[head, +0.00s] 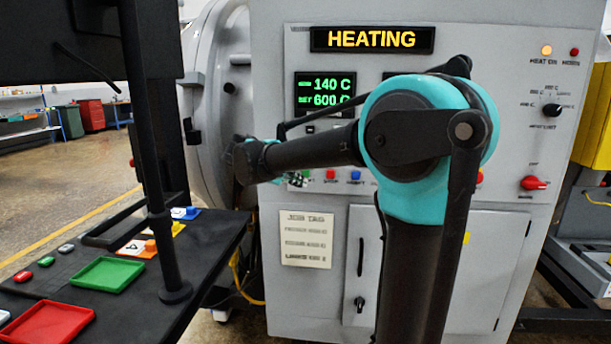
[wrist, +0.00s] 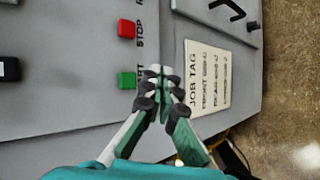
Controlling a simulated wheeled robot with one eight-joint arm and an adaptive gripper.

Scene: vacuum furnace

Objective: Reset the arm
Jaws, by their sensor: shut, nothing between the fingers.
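My arm, teal and black, rises in front of the furnace in the head view and its forearm reaches left. My gripper (wrist: 157,72) is shut and empty in the wrist view, its two fingertips together. It points at the grey front panel, beside the green button (wrist: 127,80) and the job tag (wrist: 208,75). I cannot tell how far the tips are from the panel. In the head view my gripper (head: 296,179) is small and partly hidden behind the forearm, in front of the button row.
The furnace (head: 470,80) shows HEATING on its display (head: 372,39), with 140 C above 600 C. A black bench (head: 60,285) with a green tray (head: 107,274) and a red tray (head: 47,325) stands at the left. A dark post (head: 150,150) rises from it.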

